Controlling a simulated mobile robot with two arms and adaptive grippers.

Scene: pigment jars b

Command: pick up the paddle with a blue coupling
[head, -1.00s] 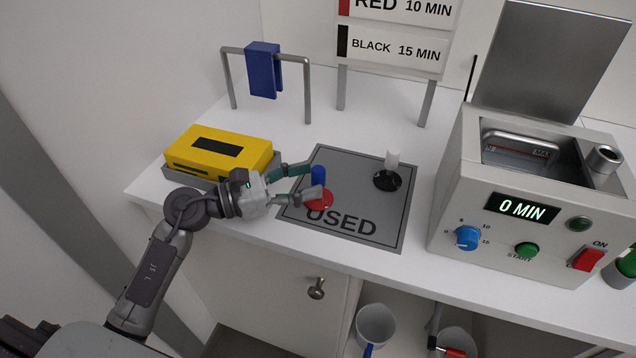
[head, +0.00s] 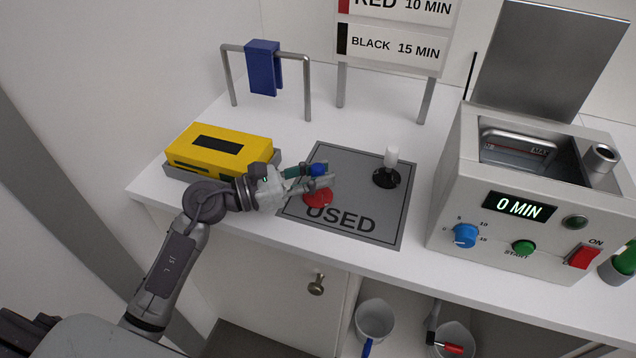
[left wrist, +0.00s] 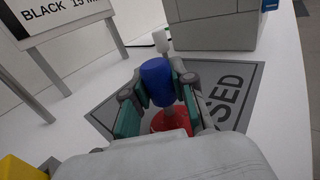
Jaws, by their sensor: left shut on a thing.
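The paddle with the blue coupling (head: 317,170) stands upright on the grey USED mat (head: 345,160), its red disc (head: 318,198) at the bottom. My left gripper (head: 316,178) is shut on the paddle, its fingers on both sides of the blue coupling. In the left wrist view the blue coupling (left wrist: 158,82) sits between the green-padded fingers, with the red disc (left wrist: 172,122) below. A second paddle with a white coupling (head: 391,158) and a black disc (head: 387,178) stands to the right on the mat. My right gripper is not in view.
A yellow box (head: 219,150) lies left of the mat. A metal rack with a blue cloth (head: 262,68) and a sign (head: 392,45) stand behind. A machine (head: 530,200) showing 0 MIN, its lid raised, stands right. Containers (head: 374,320) sit below the counter.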

